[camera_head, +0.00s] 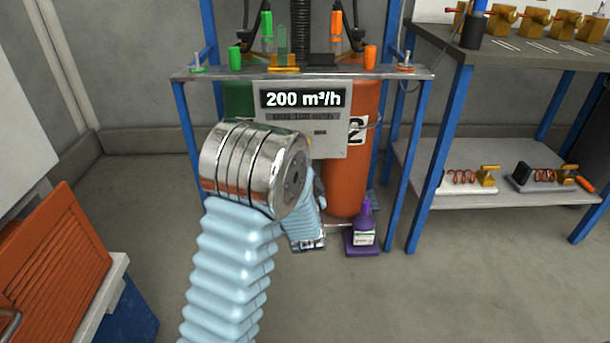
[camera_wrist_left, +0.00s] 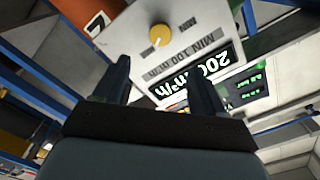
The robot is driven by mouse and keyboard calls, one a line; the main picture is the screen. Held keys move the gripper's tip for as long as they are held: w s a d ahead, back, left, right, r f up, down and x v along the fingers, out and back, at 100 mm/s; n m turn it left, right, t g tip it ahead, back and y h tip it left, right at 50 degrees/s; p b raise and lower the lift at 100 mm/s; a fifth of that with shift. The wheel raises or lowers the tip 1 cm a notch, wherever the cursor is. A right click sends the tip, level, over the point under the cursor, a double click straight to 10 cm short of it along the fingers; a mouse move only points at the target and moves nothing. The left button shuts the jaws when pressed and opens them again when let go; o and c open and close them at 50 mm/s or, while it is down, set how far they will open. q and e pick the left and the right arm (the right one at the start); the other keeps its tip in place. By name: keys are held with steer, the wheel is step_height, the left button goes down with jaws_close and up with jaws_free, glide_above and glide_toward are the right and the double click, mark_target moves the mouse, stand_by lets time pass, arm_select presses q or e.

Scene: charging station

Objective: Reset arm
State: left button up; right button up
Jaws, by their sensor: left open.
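My left arm, in a light blue sleeve with a large shiny metal joint, rises through the middle of the head view and hides part of the station. The left gripper is hardly visible there. In the left wrist view, the left gripper (camera_wrist_left: 160,72) has its two dark fingers apart with nothing between them. The grey flow panel (camera_head: 331,146), reading 200 m³/h, hangs on the charging station in the head view. In the left wrist view the panel (camera_wrist_left: 135,30) appears upside down beyond the fingers, with a yellow knob (camera_wrist_left: 160,35). My right gripper is in neither view.
An orange cylinder (camera_head: 359,110) stands behind the panel, below a metal shelf (camera_head: 215,73) on blue legs. A purple bottle (camera_head: 365,222) stands low beside it. A workbench (camera_head: 500,55) is at right, an orange ribbed panel (camera_head: 55,255) at left. Floor at lower right is clear.

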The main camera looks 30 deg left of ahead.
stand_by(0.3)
arm_select(q)
steer(key=s+d+f+g+h+p, duration=0.1)
steer(key=s+d+f+g+h, duration=0.2)
steer(key=f, duration=0.4)
steer(key=s+d+f+n+g+h+p, duration=0.1)
steer(key=s+d+f+h, duration=0.2)
steer(key=f, duration=0.4)
steer(key=s+d+f+g+h+p, duration=0.1)
steer(key=s+d+f+g+h, duration=0.15)
steer(key=d+f, duration=0.4)
steer(key=s+d+f+n+g+h, duration=0.1)
steer(key=s+d+f+g, duration=0.1)
steer(key=s, duration=0.4)
steer(key=s+d+f+n+g+h+p, duration=0.1)
steer(key=s+d+f+g+h, duration=0.1)
steer(key=s+d, duration=0.3)
steer(key=s+d+f+n+g+h+p, duration=0.1)
steer(key=s+d+f+g+h, duration=0.1)
steer(key=s+d+f+g, duration=0.2)
steer(key=s, duration=0.3)
steer(key=shift+s+d+f+n, duration=0.2)
steer(key=shift+s+d+n, duration=0.05)
steer(key=shift+s+n, duration=0.1)
steer(key=shift+w, duration=0.1)
